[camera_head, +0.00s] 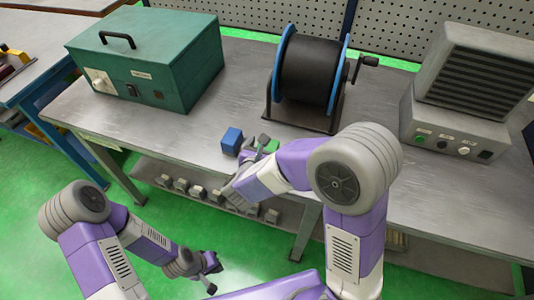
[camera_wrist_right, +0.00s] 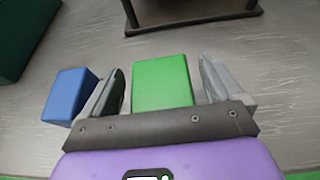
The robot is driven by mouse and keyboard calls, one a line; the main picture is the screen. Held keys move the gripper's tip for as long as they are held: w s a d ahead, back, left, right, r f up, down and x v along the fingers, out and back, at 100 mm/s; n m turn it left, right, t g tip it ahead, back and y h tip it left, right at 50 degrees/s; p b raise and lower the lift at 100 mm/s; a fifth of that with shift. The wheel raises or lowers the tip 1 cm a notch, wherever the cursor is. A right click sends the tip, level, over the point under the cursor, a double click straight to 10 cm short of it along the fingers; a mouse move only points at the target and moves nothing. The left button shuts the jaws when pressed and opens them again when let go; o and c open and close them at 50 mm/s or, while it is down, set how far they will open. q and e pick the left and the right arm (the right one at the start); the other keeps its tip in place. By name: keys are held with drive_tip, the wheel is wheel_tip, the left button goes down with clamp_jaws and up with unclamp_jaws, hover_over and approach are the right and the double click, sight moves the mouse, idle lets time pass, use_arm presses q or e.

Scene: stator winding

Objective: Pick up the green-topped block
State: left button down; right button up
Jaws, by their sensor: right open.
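The green-topped block (camera_wrist_right: 162,82) sits on the metal table between the two open fingers of my right gripper (camera_wrist_right: 162,88) in the right wrist view, with a gap visible on each side. In the head view only a bit of its green (camera_head: 272,146) shows beside my right gripper (camera_head: 258,150); the arm hides part of it. A blue block (camera_wrist_right: 70,96) lies just left of the right gripper's left finger, and it also shows in the head view (camera_head: 232,141). My left gripper (camera_head: 211,272) hangs low, away from the table; its finger opening is unclear.
On the metal table (camera_head: 190,145) stand a green case (camera_head: 150,62) at left, a black spool with blue rims (camera_head: 308,75) behind the blocks, and a grey control box (camera_head: 455,130) at right. Several small blocks sit on the lower shelf (camera_head: 150,172).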

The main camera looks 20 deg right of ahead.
drive_tip(key=c, duration=1.3)
